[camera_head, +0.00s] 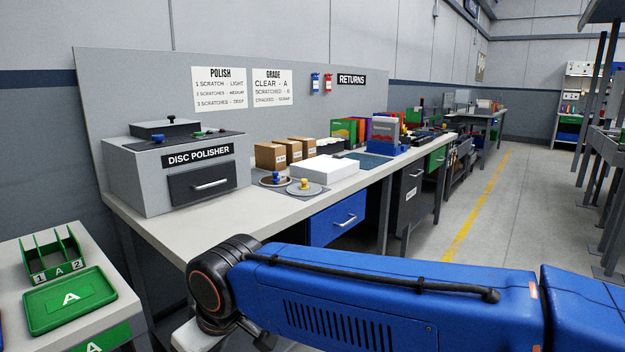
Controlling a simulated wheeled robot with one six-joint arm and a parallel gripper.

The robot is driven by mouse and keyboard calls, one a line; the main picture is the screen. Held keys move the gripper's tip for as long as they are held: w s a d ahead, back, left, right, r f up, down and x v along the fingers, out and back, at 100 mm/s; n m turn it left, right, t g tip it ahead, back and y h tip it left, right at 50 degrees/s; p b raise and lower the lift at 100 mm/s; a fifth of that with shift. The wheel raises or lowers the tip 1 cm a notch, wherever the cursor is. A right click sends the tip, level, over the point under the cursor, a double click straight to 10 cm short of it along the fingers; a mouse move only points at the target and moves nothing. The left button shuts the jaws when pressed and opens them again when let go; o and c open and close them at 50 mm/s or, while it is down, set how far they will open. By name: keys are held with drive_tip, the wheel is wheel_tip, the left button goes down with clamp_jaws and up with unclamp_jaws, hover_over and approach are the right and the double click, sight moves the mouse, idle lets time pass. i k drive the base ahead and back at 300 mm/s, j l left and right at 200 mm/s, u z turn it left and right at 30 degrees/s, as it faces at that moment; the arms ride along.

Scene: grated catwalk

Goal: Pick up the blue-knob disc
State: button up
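The blue-knob disc (268,182) lies flat on a dark mat on the long workbench, a small disc with a blue knob at its centre. A paler disc with a yellow knob (306,189) lies close to its right and nearer to me. My blue arm crosses the lower right of the view, in front of the bench. My gripper is out of view, so its state is hidden.
The grey disc polisher (130,185) stands left of the discs. A white box (324,170) is right of them, and small brown boxes (270,156) stand behind. A green tray (70,299) marked A sits at lower left. The bench front (200,226) is bare.

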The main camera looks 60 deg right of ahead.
sight(275, 180)
drive_tip(key=z, duration=1.35)
